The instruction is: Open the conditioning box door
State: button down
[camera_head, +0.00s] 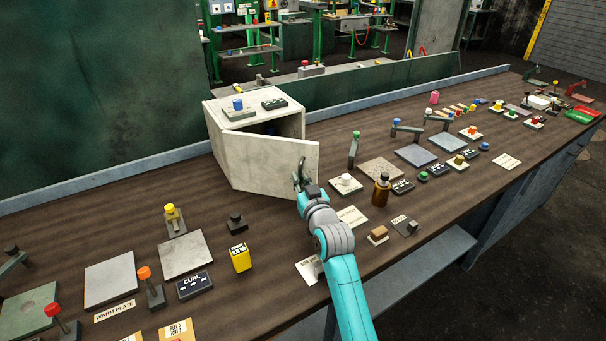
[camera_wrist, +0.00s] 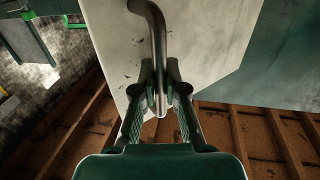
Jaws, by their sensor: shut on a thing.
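The conditioning box (camera_head: 256,94) is a pale, worn box on the bench in the head view. Its door (camera_head: 262,163) stands partly open, swung outward, and a dark inside shows behind its top edge. My gripper (camera_head: 302,182) is at the door's right side, in front of it. In the wrist view, my gripper (camera_wrist: 160,97) is shut on the dark bent bar handle (camera_wrist: 158,45) of the door, which also shows as a pale panel (camera_wrist: 205,45). In the head view my gripper hides part of the handle.
A green-topped post (camera_head: 354,150) and a white pad with a button (camera_head: 345,184) stand right of the door. A brown bottle (camera_head: 381,190) stands by my arm. A yellow block (camera_head: 240,258) and a black button (camera_head: 236,222) sit at the front left. Bare bench lies left of the box.

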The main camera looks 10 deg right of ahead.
jog(key=s+a+m+h, duration=0.4)
jog(key=s+a+h, duration=0.2)
jog(key=h, duration=0.1)
jog(key=shift+s+a+f, duration=0.15)
jog(key=shift+a, duration=0.25)
dwell(0.3)
jog(key=shift+m, duration=0.3)
jog(key=c, duration=1.2)
grip_release()
jog(key=v, duration=1.2)
jog(key=shift+r, duration=0.3)
jog(key=shift+a, duration=0.1)
